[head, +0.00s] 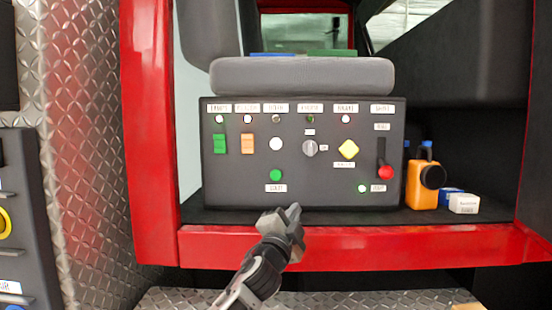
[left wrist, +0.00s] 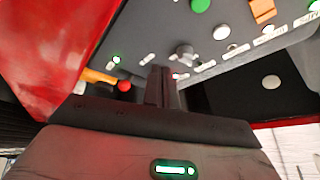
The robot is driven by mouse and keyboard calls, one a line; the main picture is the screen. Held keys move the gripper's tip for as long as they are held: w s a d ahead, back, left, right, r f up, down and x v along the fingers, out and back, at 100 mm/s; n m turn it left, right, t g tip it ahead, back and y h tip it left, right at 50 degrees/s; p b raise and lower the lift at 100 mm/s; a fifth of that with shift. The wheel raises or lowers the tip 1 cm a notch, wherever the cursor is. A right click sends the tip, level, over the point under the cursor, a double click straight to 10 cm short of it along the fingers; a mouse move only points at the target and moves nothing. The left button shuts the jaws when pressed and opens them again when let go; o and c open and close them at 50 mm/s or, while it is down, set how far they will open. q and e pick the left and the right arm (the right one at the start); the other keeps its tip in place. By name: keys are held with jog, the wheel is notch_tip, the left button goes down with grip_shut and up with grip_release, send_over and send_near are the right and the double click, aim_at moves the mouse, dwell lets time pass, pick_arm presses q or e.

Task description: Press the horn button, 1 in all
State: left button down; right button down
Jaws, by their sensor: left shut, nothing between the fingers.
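A dark control panel (head: 230,180) faces me in a red-framed opening. A round white button (head: 276,143) sits under a small label that seems to read horn, though the print is blurred. The button also shows in the left wrist view (left wrist: 221,32). A round green button (head: 276,175) sits below it. My left gripper (head: 294,212) is shut and empty, in front of the panel's lower edge, below both buttons and apart from them. Its fingers (left wrist: 160,88) show in the left wrist view, where the panel appears turned over. My right gripper is out of view.
The panel also carries a green switch (head: 219,144), an orange switch (head: 247,143), a grey knob (head: 310,148), a yellow button (head: 348,150) and a red-knobbed lever (head: 386,172). A red sill (head: 350,245) runs below.

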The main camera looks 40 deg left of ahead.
aim_at(274, 148)
pick_arm(q)
jog(key=a+r+t+y, duration=0.1)
jog(key=a+r, duration=0.1)
jog(key=r, duration=0.5)
jog(key=s+a+r+m+t+y, duration=0.1)
jog(key=a+r, duration=0.2)
jog(key=r, duration=0.4)
jog(key=shift+a+t, duration=0.25)
jog(key=shift+t, duration=0.05)
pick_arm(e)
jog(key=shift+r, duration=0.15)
pick_arm(q)
jog(key=shift+a, duration=0.1)
